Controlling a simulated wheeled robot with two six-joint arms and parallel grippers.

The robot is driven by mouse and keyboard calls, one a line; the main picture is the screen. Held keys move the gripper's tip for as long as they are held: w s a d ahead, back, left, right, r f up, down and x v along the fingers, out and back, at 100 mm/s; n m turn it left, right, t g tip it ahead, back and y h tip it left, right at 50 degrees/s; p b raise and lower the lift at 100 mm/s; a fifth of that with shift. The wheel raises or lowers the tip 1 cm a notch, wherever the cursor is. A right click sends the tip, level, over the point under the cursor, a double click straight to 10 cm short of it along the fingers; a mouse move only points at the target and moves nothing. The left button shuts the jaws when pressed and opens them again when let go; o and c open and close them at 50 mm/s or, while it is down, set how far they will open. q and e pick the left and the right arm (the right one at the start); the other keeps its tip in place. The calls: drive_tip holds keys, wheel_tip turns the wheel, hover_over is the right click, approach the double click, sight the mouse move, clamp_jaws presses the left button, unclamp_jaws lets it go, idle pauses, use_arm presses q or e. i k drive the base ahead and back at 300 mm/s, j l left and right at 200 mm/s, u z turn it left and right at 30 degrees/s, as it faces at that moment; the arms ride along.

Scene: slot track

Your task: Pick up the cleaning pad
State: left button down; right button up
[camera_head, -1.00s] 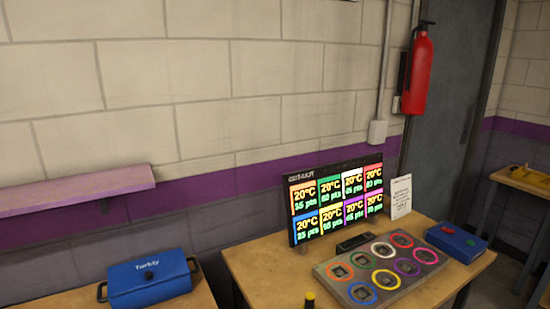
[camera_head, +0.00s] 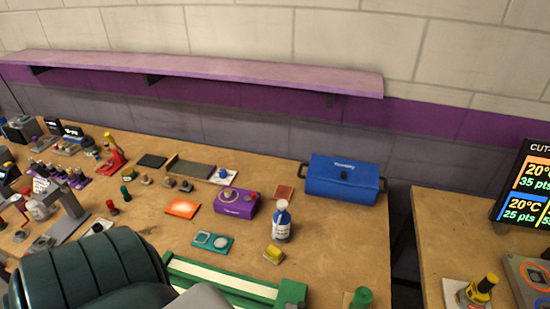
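I cannot tell for sure which thing is the cleaning pad. A flat orange pad (camera_head: 182,208) with a paler middle lies on the left wooden table. A small reddish-brown square (camera_head: 284,192) lies near the blue box, and a thin dark pad (camera_head: 151,160) lies further back. Neither of my grippers shows.
A purple box (camera_head: 236,203), a teal tray (camera_head: 212,243) and a blue lidded box (camera_head: 343,180) stand on the table. A green and cream track (camera_head: 225,281) crosses the front. Small tools crowd the left. A ribbed dark green shape (camera_head: 85,272) hides the lower left. A purple shelf (camera_head: 200,66) hangs behind.

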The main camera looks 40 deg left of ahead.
sight(273, 254)
drive_tip(key=u, duration=1.4)
